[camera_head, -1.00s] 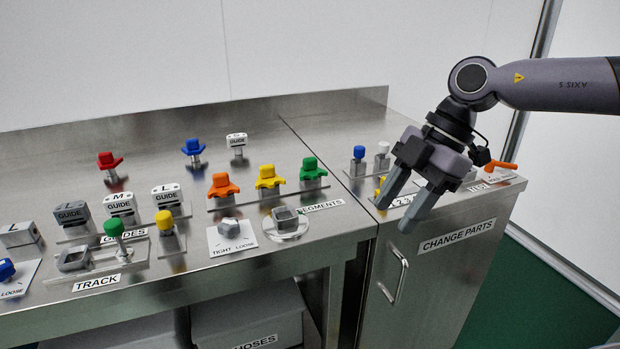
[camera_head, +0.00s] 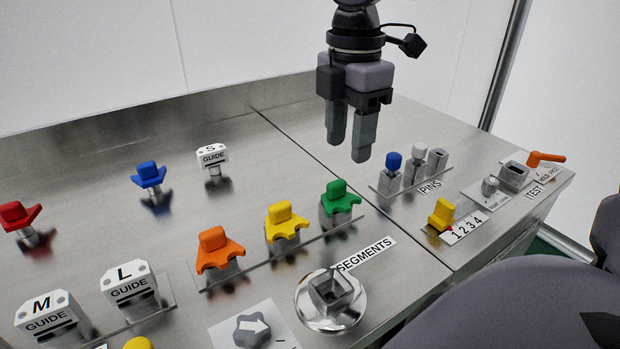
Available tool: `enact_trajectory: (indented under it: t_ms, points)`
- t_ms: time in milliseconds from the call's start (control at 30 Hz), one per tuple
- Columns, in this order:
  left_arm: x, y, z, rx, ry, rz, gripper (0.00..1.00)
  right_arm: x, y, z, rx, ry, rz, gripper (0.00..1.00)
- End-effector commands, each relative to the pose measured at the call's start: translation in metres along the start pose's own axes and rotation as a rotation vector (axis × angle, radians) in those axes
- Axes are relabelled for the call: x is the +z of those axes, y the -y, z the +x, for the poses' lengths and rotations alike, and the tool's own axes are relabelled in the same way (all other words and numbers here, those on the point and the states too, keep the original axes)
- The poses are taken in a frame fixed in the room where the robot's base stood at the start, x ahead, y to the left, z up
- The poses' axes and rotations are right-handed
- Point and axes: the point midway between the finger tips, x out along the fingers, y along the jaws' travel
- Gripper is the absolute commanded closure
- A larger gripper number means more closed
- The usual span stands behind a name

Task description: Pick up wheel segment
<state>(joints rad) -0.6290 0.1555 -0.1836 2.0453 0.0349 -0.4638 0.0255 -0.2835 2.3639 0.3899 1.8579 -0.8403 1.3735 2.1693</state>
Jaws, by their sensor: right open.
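Several wheel segments stand at the SEGMENTS area. An orange segment (camera_head: 216,246), a yellow segment (camera_head: 284,220) and a green segment (camera_head: 340,197) sit in a row on a plate. A blue segment (camera_head: 150,174) and a red segment (camera_head: 18,215) stand on posts further back and left. My right gripper (camera_head: 350,148) is open and empty, pointing down, above and behind the green segment, and touches no segment. My left gripper is not in view.
White guides (camera_head: 133,286) stand front left, with another guide (camera_head: 213,158) further back. Pins (camera_head: 394,162), a small yellow part (camera_head: 441,212) and an orange handle (camera_head: 545,158) lie to the right. A round base with a square socket (camera_head: 330,296) is at the front.

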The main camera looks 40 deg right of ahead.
Motion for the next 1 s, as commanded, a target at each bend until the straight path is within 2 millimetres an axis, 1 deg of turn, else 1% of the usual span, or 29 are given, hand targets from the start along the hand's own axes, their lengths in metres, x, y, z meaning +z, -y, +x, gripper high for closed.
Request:
enact_trajectory:
  t_ms: [67,167,367,433,600,700,967,1000]
  points:
    - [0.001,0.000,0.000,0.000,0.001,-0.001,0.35,0.000,0.000,0.001,0.000,-0.001,-0.001,0.51]
    - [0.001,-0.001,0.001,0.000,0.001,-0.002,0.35,0.000,0.000,0.008,-0.004,0.000,-0.001,0.51]
    - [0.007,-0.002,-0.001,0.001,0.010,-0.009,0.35,-0.002,-0.001,0.029,-0.004,-0.002,-0.002,0.51]
    - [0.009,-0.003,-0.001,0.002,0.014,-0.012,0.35,-0.004,-0.003,0.038,-0.005,-0.002,-0.003,0.51]
    - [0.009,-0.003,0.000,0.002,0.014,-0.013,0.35,-0.006,-0.005,0.061,-0.004,-0.003,-0.001,0.51]
    - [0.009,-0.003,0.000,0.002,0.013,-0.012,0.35,-0.007,-0.005,0.070,-0.001,-0.003,0.000,0.51]
    - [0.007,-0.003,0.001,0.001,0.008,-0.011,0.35,-0.006,-0.005,0.071,0.002,-0.002,0.001,0.51]
    - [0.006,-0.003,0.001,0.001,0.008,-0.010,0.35,-0.006,-0.005,0.071,0.002,-0.002,0.001,0.61]
